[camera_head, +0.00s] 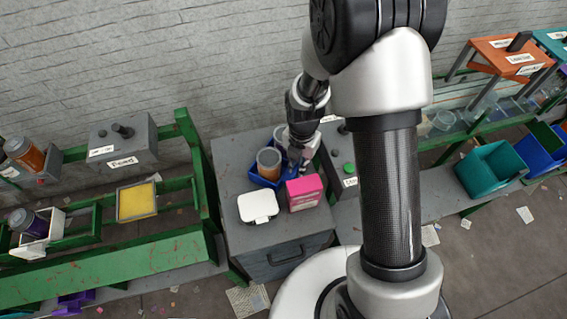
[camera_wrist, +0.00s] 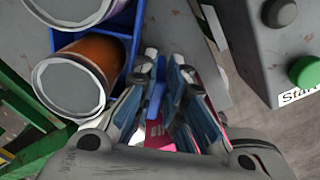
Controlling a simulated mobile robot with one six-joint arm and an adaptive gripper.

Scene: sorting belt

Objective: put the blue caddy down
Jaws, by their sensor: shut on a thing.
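The blue caddy (camera_head: 256,179) is at the grey cabinet top, with an orange jar (camera_head: 268,165) in it. In the wrist view the caddy (camera_wrist: 122,32) shows at the upper left, with the orange jar (camera_wrist: 80,75) and a purple jar (camera_wrist: 75,6) lying across the picture. My gripper (camera_head: 294,163) is at the caddy's right side. In the wrist view my gripper (camera_wrist: 160,75) is shut on a blue strip of the caddy between its fingers. I cannot tell whether the caddy's base touches the cabinet top.
The grey cabinet (camera_head: 235,228) also bears a white lidded box (camera_head: 258,207) and a pink box (camera_head: 304,193), both close in front of the caddy. A grey control box with a green button (camera_head: 349,168) stands to the right. A green-framed belt (camera_head: 110,268) runs at left.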

